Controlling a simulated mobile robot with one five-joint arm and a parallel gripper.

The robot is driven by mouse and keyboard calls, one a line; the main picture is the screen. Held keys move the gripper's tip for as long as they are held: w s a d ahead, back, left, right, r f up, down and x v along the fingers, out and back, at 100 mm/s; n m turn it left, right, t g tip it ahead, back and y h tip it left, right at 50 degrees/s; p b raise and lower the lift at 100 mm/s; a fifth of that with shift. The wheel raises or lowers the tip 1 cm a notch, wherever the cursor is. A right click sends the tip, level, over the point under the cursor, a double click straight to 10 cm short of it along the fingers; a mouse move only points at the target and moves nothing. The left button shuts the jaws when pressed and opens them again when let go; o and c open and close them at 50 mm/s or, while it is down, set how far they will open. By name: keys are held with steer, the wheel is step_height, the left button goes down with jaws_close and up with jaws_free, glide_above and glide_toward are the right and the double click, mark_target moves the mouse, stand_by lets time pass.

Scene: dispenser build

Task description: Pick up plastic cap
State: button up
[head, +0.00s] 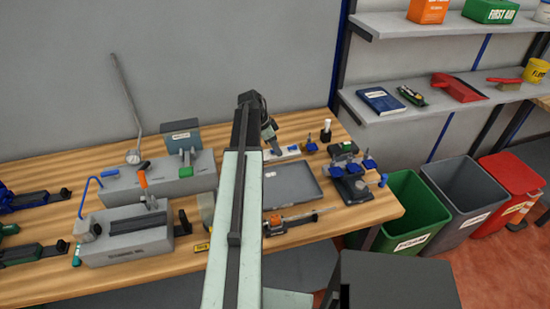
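I cannot clearly pick out the plastic cap in the head view. A small white-topped piece (327,126) stands upright near the back right of the wooden bench, but it is too small to tell what it is. My arm reaches forward over the bench and hides part of its middle. My gripper (272,147) appears at the arm's far end, pointing down over the back of the bench beside a white strip with blue parts. Its fingers are too small and partly hidden to tell whether they are open or hold anything.
A grey tray (292,184) lies right of my arm, with a dark fixture with blue knobs (352,182) beyond it. Grey fixture blocks (130,234) fill the left. Green (412,205), grey (466,195) and red (513,186) bins stand right of the bench, below shelves (420,108).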

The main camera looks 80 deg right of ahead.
jaws_close()
steer(key=shift+r+p, duration=0.1)
steer(key=shift+p, duration=0.2)
steer(key=shift+r, duration=0.25)
step_height(320, 180, up, 3)
steer(key=p, duration=0.3)
steer(key=shift+p, duration=0.3)
steer(key=s+a, duration=0.3)
steer(key=a, duration=0.4)
steer(key=s+a+r+p, duration=0.1)
steer(key=s+a, duration=0.2)
steer(key=a, duration=0.4)
steer(key=shift+s+a+r, duration=0.15)
steer(key=shift+s+a, duration=0.15)
steer(key=shift+s, duration=0.05)
